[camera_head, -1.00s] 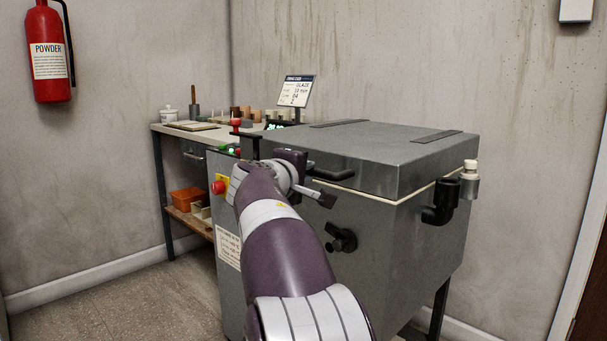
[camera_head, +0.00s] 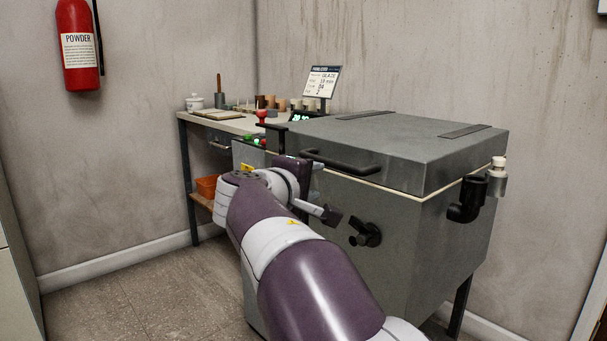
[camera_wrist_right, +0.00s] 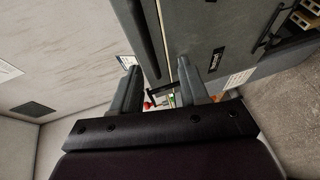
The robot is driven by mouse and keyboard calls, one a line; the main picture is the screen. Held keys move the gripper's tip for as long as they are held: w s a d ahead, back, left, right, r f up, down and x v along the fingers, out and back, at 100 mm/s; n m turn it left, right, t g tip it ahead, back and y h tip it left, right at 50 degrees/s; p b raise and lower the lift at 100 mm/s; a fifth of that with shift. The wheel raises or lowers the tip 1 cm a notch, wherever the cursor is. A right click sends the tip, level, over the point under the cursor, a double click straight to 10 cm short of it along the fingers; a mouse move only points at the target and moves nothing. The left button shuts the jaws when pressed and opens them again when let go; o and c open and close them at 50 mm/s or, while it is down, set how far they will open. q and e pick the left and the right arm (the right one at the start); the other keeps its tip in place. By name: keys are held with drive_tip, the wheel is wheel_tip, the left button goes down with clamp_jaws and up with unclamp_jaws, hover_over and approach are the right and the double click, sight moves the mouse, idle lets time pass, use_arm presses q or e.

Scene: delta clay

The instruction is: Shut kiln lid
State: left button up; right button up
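The grey kiln (camera_head: 430,235) stands at the right in the head view. Its lid (camera_head: 410,145) lies flat on the body, with a thin pale seam (camera_head: 380,185) along the front. The black lid handle (camera_head: 342,164) runs across the lid's front and also shows in the right wrist view (camera_wrist_right: 150,38). My right gripper (camera_head: 315,190) is in front of the kiln's upper left front, near the handle. In the wrist view its two fingers are apart with nothing between them. Contact with the lid cannot be told. My left gripper is not in view.
A worktable (camera_head: 215,122) with jars and a sign (camera_head: 321,82) stands left of the kiln. A fire extinguisher (camera_head: 78,50) hangs on the left wall. A black knob (camera_head: 365,234) and a side pipe (camera_head: 466,200) stick out from the kiln. Floor (camera_head: 150,290) at left is clear.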

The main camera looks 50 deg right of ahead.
drive_tip(key=p+v, duration=0.3)
drive_tip(key=p, duration=0.1)
drive_tip(key=shift+s+a+r, duration=0.1)
drive_tip(key=shift+s+a, duration=0.05)
drive_tip(key=shift+a, duration=0.2)
